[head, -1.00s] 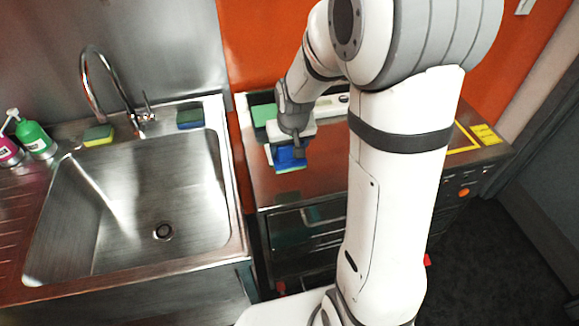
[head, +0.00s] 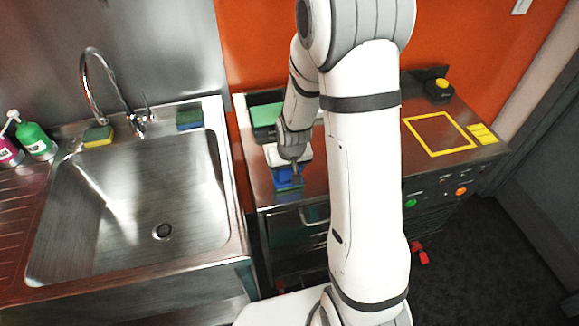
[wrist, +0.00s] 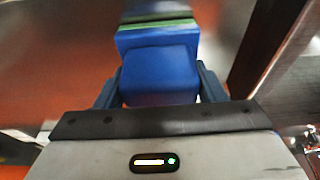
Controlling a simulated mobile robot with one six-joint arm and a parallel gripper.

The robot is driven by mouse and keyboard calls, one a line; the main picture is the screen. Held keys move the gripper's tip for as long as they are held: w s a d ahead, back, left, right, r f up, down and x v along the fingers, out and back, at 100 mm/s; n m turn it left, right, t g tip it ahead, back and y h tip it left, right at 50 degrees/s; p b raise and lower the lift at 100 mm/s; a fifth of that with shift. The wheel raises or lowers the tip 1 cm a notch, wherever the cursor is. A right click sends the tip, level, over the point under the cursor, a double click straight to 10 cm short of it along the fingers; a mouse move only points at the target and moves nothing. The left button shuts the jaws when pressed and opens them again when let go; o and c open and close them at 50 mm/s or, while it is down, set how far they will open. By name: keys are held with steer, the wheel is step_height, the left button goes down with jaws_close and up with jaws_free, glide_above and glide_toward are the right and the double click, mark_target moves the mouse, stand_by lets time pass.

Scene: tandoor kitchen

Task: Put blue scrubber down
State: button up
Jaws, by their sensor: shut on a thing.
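The blue scrubber (head: 288,175) has a blue block on top and a green layer at its lower edge. My gripper (head: 289,168) is shut on it, over the front left part of the steel counter (head: 325,180). In the wrist view the scrubber's blue block (wrist: 160,75) sits between the two fingers of my gripper (wrist: 160,88), with blue and green layers beyond it. I cannot tell whether the scrubber touches the counter.
A dark tray with a green top (head: 266,115) stands behind my gripper. A yellow outlined square (head: 453,151) on the counter's right is empty. The sink (head: 130,215) lies left; a yellow-green sponge (head: 98,135) and a dark blue pad (head: 189,119) rest on its back rim.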

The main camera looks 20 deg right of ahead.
steer(key=o, duration=0.9)
steer(key=shift+f, duration=0.1)
steer(key=shift+r, duration=0.5)
steer(key=v, duration=1.2)
steer(key=s+r, duration=0.3)
steer(key=s, duration=0.2)
steer(key=s+r, duration=0.3)
steer(key=s, duration=0.3)
steer(key=s+r+b, duration=0.1)
steer(key=s+r, duration=0.2)
steer(key=s, duration=0.3)
steer(key=shift+s+d+r, duration=0.2)
steer(key=shift+r, duration=0.15)
